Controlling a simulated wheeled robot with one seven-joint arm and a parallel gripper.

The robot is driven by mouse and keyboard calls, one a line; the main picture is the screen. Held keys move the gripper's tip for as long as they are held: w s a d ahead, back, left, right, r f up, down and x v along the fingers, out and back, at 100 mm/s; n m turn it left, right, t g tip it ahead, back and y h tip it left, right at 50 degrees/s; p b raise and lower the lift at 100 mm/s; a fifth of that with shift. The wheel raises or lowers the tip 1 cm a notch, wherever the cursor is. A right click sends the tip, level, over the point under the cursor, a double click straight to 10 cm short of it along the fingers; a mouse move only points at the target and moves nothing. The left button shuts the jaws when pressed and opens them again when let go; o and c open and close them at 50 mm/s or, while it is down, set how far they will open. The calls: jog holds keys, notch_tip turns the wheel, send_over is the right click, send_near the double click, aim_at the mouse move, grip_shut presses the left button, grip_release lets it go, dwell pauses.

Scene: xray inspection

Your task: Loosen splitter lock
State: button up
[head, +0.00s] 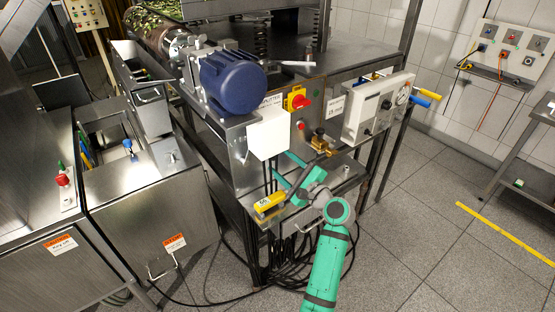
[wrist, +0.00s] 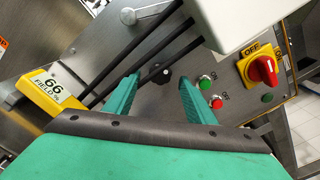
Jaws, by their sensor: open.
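A panel with partly hidden lettering that seems to read "splitter" stands under the blue motor in the head view. It carries a red rotary switch on a yellow plate (head: 297,101). In the wrist view this red switch (wrist: 263,70) is at the right, beside a green button (wrist: 207,82) and a red button (wrist: 216,103). A small black knob (wrist: 166,72) on the panel shows between my fingertips, apart from them. My gripper (wrist: 160,82) is open and empty, facing the panel. No part is clearly labelled as the lock.
A white box (head: 268,133) with black cables hangs close above my gripper. A yellow tagged block (wrist: 52,95) is left of my fingers. A brass fitting (head: 321,143) and a white gauge box (head: 377,105) are to the right.

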aim_at(272, 154)
jog(key=shift+x, duration=1.45)
jog(key=c, duration=1)
jog(key=shift+c, duration=0.2)
jog(key=shift+d+n, duration=0.1)
jog(key=shift+n, duration=0.2)
